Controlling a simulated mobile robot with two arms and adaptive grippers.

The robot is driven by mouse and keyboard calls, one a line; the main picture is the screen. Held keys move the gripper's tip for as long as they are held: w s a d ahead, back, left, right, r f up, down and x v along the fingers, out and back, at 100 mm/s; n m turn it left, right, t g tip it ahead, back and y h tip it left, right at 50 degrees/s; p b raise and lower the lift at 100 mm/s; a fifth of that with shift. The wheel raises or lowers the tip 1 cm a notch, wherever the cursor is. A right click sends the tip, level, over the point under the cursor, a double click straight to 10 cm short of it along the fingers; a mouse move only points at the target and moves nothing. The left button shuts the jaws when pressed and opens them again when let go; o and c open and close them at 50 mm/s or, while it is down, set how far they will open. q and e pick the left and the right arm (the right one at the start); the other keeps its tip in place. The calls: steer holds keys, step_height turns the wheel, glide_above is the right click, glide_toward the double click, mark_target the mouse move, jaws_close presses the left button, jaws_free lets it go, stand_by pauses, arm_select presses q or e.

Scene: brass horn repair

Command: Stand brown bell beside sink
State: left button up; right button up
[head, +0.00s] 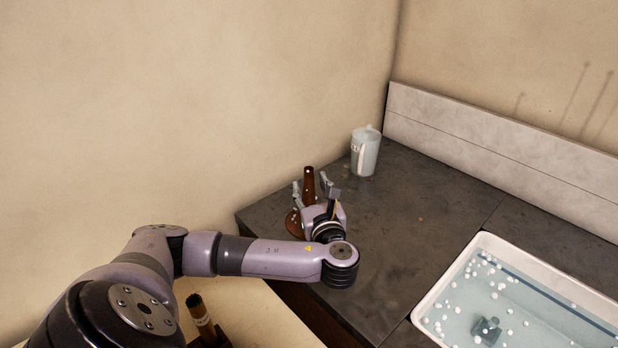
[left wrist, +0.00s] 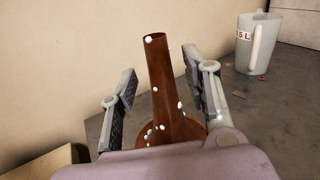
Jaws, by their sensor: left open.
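The brown bell (head: 309,184) stands upright, wide end down, on the dark counter at its left corner, left of the sink (head: 437,299). In the left wrist view the bell (left wrist: 162,85) has white foam specks on it. My left gripper (head: 311,186) is open, with a finger on each side of the bell's narrow stem. In the left wrist view gaps show between the stem and both fingers (left wrist: 160,80). The bell's lower flare is partly hidden behind the gripper. My right gripper is not in view.
A white measuring jug (head: 366,154) stands behind and right of the bell, near the wall; it also shows in the left wrist view (left wrist: 251,45). The counter (head: 420,205) is clear between bell and sink. The sink holds water, white foam and a dark object (head: 487,328).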

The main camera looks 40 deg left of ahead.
arm_select(q)
steer(key=p+v, duration=0.1)
steer(key=v, duration=0.1)
steer(key=p+v, duration=0.1)
steer(key=v, duration=0.1)
steer(key=shift+d+r, duration=0.1)
steer(key=shift+r, duration=0.1)
steer(key=shift+s+d+f, duration=0.15)
steer(key=shift+s+d, duration=0.15)
